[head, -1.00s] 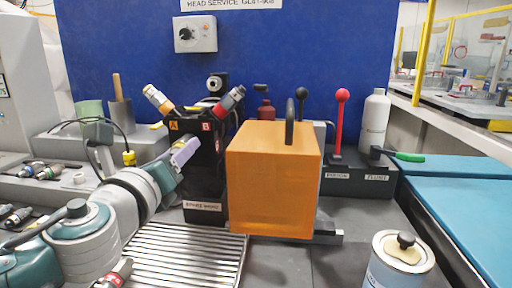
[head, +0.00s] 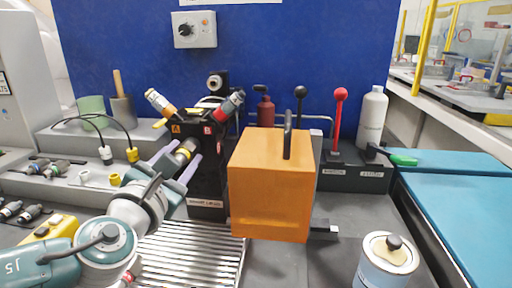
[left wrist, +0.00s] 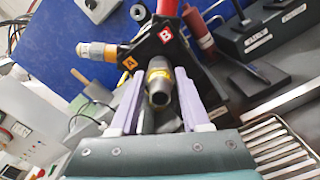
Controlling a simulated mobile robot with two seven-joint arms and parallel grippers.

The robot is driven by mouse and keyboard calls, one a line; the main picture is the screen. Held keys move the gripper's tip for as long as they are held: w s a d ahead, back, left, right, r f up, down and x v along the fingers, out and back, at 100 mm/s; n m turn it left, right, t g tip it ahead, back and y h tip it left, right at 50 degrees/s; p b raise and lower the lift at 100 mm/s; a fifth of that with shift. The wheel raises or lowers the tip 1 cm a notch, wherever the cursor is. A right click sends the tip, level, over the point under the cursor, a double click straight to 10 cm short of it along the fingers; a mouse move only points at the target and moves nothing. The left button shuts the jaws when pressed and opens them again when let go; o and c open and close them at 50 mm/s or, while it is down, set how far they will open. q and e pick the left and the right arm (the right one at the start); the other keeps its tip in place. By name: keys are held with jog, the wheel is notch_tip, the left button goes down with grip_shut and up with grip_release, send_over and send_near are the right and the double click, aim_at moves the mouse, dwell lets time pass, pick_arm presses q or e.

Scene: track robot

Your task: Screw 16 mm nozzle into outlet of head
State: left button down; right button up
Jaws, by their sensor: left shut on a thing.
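The head is a black block (head: 205,180) on the bench, with an orange-banded fitting marked A and a red-banded fitting marked B on top. It also shows in the left wrist view (left wrist: 155,45). My left gripper (head: 182,165) is shut on a grey nozzle with a yellow band (head: 185,150), in front of the block. In the left wrist view the nozzle (left wrist: 158,85) lies between the pale purple fingers, its open end toward the camera. Its size mark is not readable. The outlet is hidden, and I cannot tell whether the nozzle touches the block. My right gripper is not in view.
An orange box with a dark handle (head: 270,185) stands close right of the head. A slatted metal tray (head: 190,255) lies below my gripper. Several loose fittings (head: 45,167) lie at the left. Red and black levers (head: 338,125) and a white bottle (head: 372,118) stand at the right.

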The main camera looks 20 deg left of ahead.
pick_arm(q)
jog(key=shift+r+m+p, duration=0.15)
jog(key=shift+m+p, duration=0.45)
jog(key=shift+m, duration=0.5)
jog(key=m+p, duration=0.1)
jog(key=m, duration=0.2)
jog(key=shift+m, duration=0.3)
jog(key=m+p, duration=0.2)
jog(key=m, duration=0.2)
jog(key=shift+m, duration=1.2)
jog(key=c, duration=0.8)
grip_release()
jog(key=shift+m, duration=0.3)
jog(key=o, duration=0.5)
